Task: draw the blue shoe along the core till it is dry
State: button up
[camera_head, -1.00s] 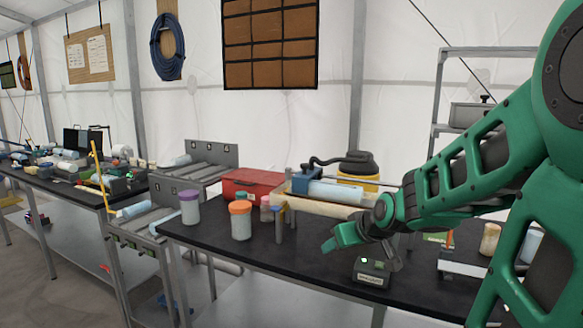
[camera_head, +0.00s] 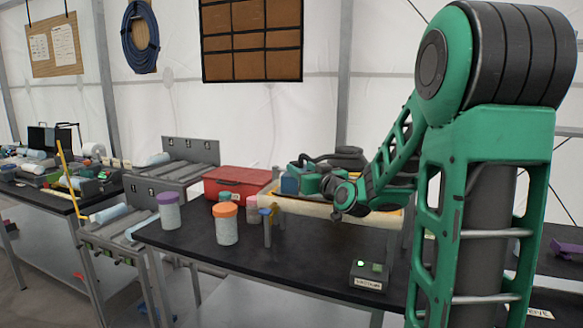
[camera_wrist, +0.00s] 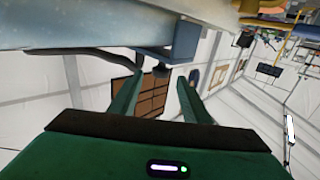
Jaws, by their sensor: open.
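The blue shoe (camera_head: 289,186) sits at the left end of the cream trough (camera_head: 330,208) in the head view. In the wrist view the shoe (camera_wrist: 187,40) is a blue block against the pale blue core (camera_wrist: 90,32), at the top of the picture. My gripper (camera_head: 308,183) is beside the shoe, overlapping its right side in the head view and hiding most of the core there. In the wrist view my gripper (camera_wrist: 160,90) has its two green fingers apart, pointing toward the shoe, with nothing clearly between them. Contact cannot be told.
A dark hose (camera_head: 325,157) runs behind the shoe. A red box (camera_head: 236,182), an orange-lidded jar (camera_head: 227,224) and a purple-lidded jar (camera_head: 168,211) stand left of the trough. A small device (camera_head: 369,275) lies in front. The black bench (camera_head: 300,262) is clear at its front middle.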

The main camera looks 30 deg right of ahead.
aim_at(296, 165)
jog(key=w, duration=0.6)
jog(key=shift+w+d, duration=0.1)
jog(key=shift+d, duration=0.15)
grip_shut()
